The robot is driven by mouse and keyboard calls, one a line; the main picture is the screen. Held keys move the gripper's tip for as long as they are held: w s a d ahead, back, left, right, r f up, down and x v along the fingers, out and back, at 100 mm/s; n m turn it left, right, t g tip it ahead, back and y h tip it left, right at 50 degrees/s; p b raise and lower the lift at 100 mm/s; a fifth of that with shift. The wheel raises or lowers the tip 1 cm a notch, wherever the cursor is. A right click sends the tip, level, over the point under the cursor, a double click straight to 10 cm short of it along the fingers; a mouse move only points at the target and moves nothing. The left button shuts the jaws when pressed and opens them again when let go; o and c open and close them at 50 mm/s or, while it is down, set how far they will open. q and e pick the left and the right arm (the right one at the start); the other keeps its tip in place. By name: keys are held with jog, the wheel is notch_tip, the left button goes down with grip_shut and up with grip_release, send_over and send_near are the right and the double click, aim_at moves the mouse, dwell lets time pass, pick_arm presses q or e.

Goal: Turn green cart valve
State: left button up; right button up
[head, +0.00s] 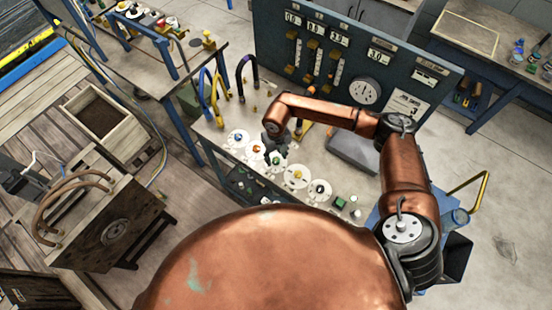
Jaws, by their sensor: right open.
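A green knob (277,161) sits on a white round dial plate in a row of valves along the front of the blue-framed cart top. My right gripper (271,153), dark and small in the head view, points down just above and beside this green knob. Its jaws are open and hold nothing. I cannot tell whether a fingertip touches the knob. A second green item (340,203) sits farther right in the same row. My left gripper is not in view.
Close neighbours in the row are a blue knob (238,138), an orange knob (256,150) and a yellow knob (297,174). Behind stands a blue panel (440,78) with a round gauge (365,91). Curved hoses (246,72) rise at the cart's left. A wooden crate (99,117) stands left.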

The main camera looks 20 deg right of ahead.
aim_at(276, 160)
notch_tip(276, 160, up, 11)
dwell(0.3)
jog(key=shift+f, duration=0.1)
dwell(0.4)
